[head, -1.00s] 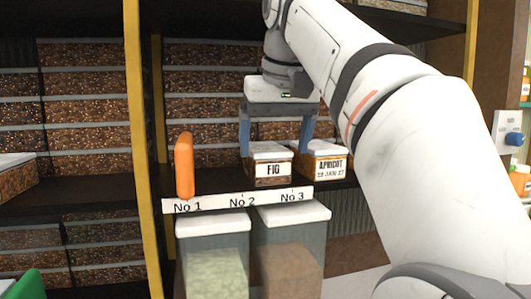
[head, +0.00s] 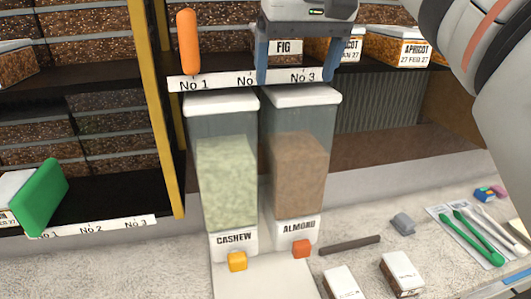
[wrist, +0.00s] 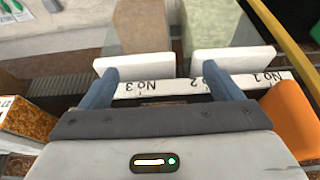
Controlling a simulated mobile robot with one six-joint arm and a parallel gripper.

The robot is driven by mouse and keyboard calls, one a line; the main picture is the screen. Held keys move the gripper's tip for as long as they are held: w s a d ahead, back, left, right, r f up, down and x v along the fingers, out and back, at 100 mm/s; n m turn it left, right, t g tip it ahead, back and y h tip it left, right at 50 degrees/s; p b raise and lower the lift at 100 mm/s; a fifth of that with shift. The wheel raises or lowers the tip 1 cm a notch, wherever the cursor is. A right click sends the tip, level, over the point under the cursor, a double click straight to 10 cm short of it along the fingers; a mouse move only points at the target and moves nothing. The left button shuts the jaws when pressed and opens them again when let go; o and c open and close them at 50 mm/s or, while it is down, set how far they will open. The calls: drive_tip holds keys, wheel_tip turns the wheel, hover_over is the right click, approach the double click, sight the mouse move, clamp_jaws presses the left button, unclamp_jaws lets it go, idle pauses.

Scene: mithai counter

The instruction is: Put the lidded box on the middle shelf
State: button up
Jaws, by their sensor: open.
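A lidded box labelled FIG (head: 285,46) stands upright on the dark shelf behind the label strip (head: 215,80), around No 2 to No 3. My gripper (head: 297,66) is open in front of this shelf, and its body partly hides the box. In the wrist view, my fingers (wrist: 159,73) are apart with nothing held, over the label strip. The FIG box cannot be made out there. APRICOT boxes stand to its right, one partly hidden and one (head: 398,49) in clear view. Two small white-lidded boxes, one left (head: 343,283) and one right (head: 401,273), sit on the counter.
An orange upright piece (head: 188,42) stands at No 1. CASHEW (head: 226,175) and ALMOND (head: 300,170) dispensers stand under the shelf edge. A green panel (head: 40,198) is at the lower-left shelf. A dark bar (head: 350,244) and tongs (head: 475,240) lie on the counter.

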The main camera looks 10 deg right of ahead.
drive_tip(key=s+f, duration=0.4)
drive_tip(key=f, duration=1.2)
drive_tip(key=s+f, duration=0.4)
drive_tip(key=f, duration=1.3)
drive_tip(key=shift+a, duration=0.25)
drive_tip(key=shift+g, duration=0.5)
drive_tip(key=b+x, duration=0.2)
drive_tip(key=s+b+x, duration=0.1)
drive_tip(key=b+x, duration=0.1)
drive_tip(key=x, duration=0.1)
drive_tip(key=shift+s+f, duration=0.1)
drive_tip(key=shift+f, duration=0.1)
